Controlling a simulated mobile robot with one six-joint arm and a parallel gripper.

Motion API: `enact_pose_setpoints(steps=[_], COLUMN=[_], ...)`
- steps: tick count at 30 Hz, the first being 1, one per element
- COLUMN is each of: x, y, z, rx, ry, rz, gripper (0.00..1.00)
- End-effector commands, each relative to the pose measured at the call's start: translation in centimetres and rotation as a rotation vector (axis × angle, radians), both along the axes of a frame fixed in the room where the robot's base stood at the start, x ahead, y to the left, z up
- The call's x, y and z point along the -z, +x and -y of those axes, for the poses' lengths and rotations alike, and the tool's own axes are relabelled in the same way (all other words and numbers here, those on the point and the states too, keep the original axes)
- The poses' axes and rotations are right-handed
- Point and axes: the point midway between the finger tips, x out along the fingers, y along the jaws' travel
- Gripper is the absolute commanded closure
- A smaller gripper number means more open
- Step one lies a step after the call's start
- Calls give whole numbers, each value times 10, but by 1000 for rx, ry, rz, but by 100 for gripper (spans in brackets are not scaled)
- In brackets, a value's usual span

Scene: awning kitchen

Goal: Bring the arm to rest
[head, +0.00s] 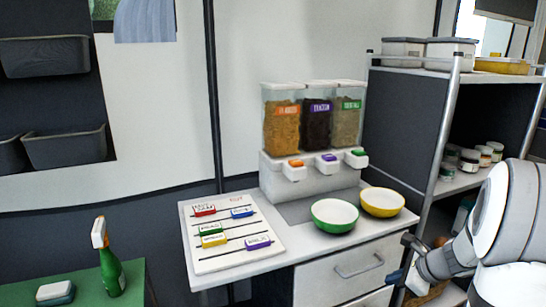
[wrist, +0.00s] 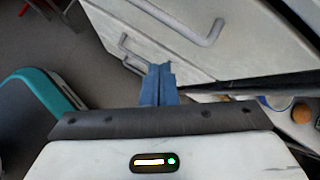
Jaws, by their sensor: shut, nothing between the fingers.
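My gripper (wrist: 159,84) shows in the wrist view with its two blue fingers pressed together and nothing between them. In the head view my gripper (head: 396,276) is at the lower right, in front of the white drawer cabinet (head: 322,284) and below the counter top. My white and grey arm reaches in from the right edge. In the wrist view, drawer fronts with grey bar handles (wrist: 205,34) lie beyond the fingers. I cannot tell how far the fingers are from the drawers.
On the counter stand a three-bin dispenser (head: 315,170), a green bowl (head: 334,214), a yellow bowl (head: 382,201) and a white board with coloured labels (head: 229,232). A shelf rack (head: 410,130) stands right. A spray bottle (head: 109,262) stands on a green table (head: 132,285) at left.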

Motion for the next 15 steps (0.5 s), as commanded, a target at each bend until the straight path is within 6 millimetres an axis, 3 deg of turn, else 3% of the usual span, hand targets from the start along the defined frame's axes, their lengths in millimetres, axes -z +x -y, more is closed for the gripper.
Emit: enact_pose_setpoints(steps=[1, 3, 9, 15], x=[-50, -85, -174, -248], y=[-9, -25, -86, -151], z=[-31, -64, -137, -174], rx=[-149, -349, -911, -1444], ry=[-77, -181, -470, -755], rz=[18, 38, 101, 165], gripper=[100, 100, 100, 100])
